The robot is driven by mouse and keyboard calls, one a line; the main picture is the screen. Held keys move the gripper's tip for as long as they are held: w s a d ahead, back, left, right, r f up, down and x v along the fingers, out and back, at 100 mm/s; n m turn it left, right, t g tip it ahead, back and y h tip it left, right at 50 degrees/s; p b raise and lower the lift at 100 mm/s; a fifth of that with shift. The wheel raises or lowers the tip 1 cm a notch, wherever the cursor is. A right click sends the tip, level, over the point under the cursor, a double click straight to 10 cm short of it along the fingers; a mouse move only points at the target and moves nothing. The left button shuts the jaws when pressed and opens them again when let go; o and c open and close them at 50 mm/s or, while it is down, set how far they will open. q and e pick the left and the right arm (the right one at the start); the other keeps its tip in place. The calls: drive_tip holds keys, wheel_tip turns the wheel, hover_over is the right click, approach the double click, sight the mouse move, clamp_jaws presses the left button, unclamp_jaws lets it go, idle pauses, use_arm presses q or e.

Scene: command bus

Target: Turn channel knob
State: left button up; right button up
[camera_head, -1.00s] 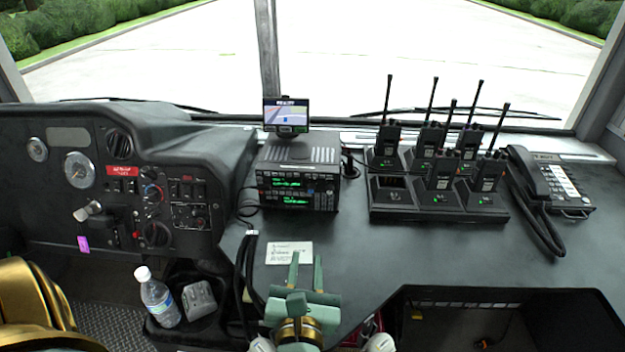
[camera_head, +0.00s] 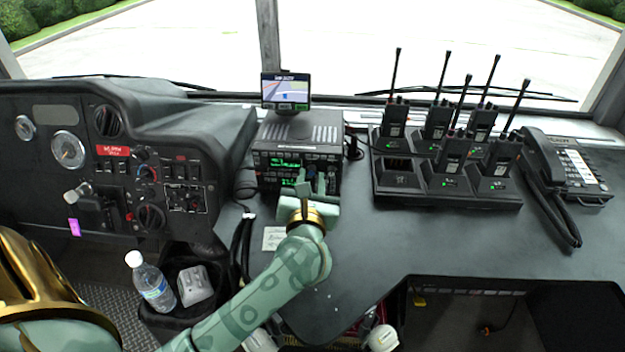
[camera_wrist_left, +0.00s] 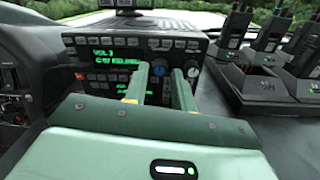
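The black radio unit (camera_head: 297,137) with green lit displays stands on the dash below the windshield. In the left wrist view its front panel (camera_wrist_left: 100,81) shows green text and rows of buttons. I cannot tell which is the channel knob. My left gripper (camera_head: 313,182) is open at the radio's lower right front; its fingers (camera_wrist_left: 160,76) stand apart with a gap. Contact with a knob cannot be told. My right gripper is not in view.
A small screen (camera_head: 286,91) stands above the radio. A charger rack (camera_head: 447,193) with several handheld radios and a desk phone (camera_head: 575,170) stand to the right. A gauge panel (camera_head: 110,160) is at left. The counter right of my left arm is clear.

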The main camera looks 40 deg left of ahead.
use_arm(q)
drive_tip(key=shift+w+a, duration=0.25)
drive_tip(key=shift+w, duration=0.2)
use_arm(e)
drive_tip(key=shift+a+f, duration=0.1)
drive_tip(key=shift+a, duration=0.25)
use_arm(q)
drive_tip(key=shift+c, duration=0.4)
clamp_jaws()
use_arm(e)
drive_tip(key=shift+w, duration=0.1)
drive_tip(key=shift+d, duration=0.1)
